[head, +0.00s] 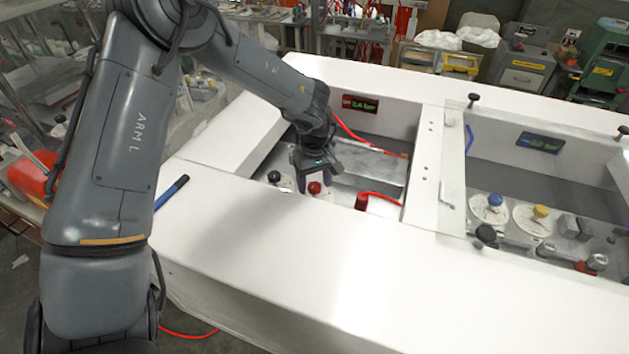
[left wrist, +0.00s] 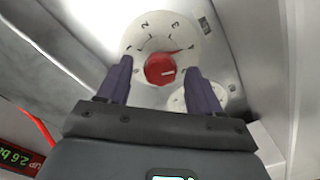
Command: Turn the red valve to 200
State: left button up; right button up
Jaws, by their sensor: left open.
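The red valve (head: 314,188) is a small round red knob in the left bay of the white box. My left gripper (head: 314,178) is open above the red valve, pointing down. In the left wrist view its two dark fingers (left wrist: 158,75) stand on either side of the knob, with visible gaps. I cannot tell how deep the fingertips reach. My right gripper is not in view.
White walls surround the left bay. A black knob (head: 274,177) is left of the valve; a red cylinder (head: 361,201) with a red hose is right. A small display (head: 360,103) is on the back wall. The right bay holds a blue knob (head: 495,199) and a yellow knob (head: 541,211).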

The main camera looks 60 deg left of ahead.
aim_at(314, 185)
pick_arm(q)
jog(key=shift+r, duration=0.1)
notch_tip(314, 185, up, 11)
jog(key=p, duration=0.1)
jog(key=shift+f, duration=0.2)
dwell(0.6)
